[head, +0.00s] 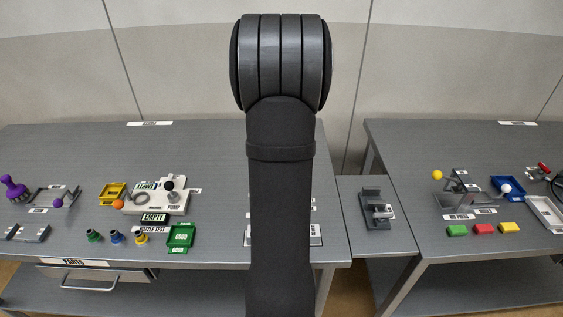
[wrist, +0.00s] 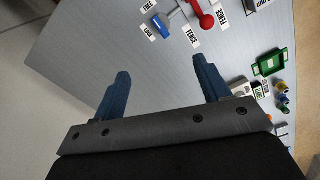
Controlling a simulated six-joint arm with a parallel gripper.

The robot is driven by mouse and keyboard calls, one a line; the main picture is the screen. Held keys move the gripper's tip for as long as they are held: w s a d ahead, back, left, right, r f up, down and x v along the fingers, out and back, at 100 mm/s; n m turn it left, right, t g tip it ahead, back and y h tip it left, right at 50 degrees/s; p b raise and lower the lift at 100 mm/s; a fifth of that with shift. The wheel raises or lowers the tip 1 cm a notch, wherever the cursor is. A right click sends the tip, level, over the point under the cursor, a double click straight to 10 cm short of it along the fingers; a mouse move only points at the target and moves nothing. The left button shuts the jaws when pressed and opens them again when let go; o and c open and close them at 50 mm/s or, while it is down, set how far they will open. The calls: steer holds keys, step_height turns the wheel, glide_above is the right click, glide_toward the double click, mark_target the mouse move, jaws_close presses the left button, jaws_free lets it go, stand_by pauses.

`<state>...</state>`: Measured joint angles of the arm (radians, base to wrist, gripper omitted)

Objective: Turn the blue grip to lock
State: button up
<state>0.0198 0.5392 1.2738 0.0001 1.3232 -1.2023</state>
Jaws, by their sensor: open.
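In the wrist view, a small blue grip (wrist: 160,22) shows at the top, on a grey metal mechanism. In the head view my arm hides the gripper and the blue grip.
A green tray (wrist: 284,62) and several small coloured nozzles (wrist: 284,98) are right of the gripper in the wrist view. The head view shows a pump unit (head: 160,196) left of my arm, and a small side table (head: 362,235) and another bench (head: 450,150) to the right.

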step_height(320, 180, down, 18)
steer(key=m, duration=1.3)
steer(key=shift+f+m, duration=0.15)
steer(key=shift+m, duration=0.15)
steer(key=c, duration=1)
